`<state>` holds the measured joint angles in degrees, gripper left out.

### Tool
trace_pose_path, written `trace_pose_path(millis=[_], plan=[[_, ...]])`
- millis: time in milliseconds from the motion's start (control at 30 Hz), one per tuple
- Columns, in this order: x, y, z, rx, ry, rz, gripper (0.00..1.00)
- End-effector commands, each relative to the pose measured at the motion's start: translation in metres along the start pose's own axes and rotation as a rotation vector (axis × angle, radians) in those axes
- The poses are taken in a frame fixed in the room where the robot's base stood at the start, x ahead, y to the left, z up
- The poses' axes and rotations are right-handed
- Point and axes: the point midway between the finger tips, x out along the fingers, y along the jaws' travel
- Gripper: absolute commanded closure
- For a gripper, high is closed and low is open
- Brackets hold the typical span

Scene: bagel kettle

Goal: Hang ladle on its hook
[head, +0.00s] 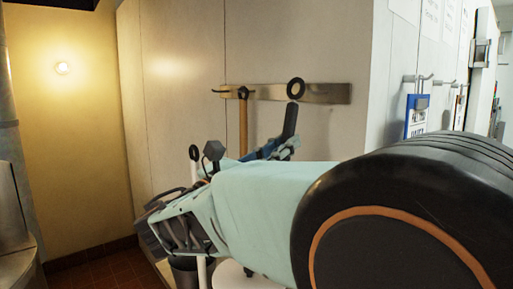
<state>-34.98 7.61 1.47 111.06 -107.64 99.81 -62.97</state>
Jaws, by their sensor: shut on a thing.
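The ladle's black handle (290,121), with a ring (295,88) at its top, stands nearly upright, tilted slightly right. My gripper (272,150) is mostly hidden behind my pale green arm; the part that shows is at the lower handle, shut on the ladle. The ladle's lower end is hidden. A metal hook rail (315,93) is fixed to the pale wall panel. The ring overlaps the rail's right half in the picture. I cannot tell whether it touches the rail or sits around a hook, and no hook shows clearly there.
A wooden-handled tool (243,125) hangs by a black ring at the rail's left part. A blue-framed card (417,116) hangs from a hook around the corner at right. A dark-topped white rod (193,160) stands lower left. My arm covers the lower middle and right.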

Motion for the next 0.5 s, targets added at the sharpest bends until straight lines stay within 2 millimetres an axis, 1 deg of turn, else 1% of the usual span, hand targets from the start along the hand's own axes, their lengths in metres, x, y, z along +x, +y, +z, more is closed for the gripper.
trace_pose_path(millis=[500], plan=[[0.029, -0.001, -0.013, 0.001, -0.001, -0.002, 1.0]])
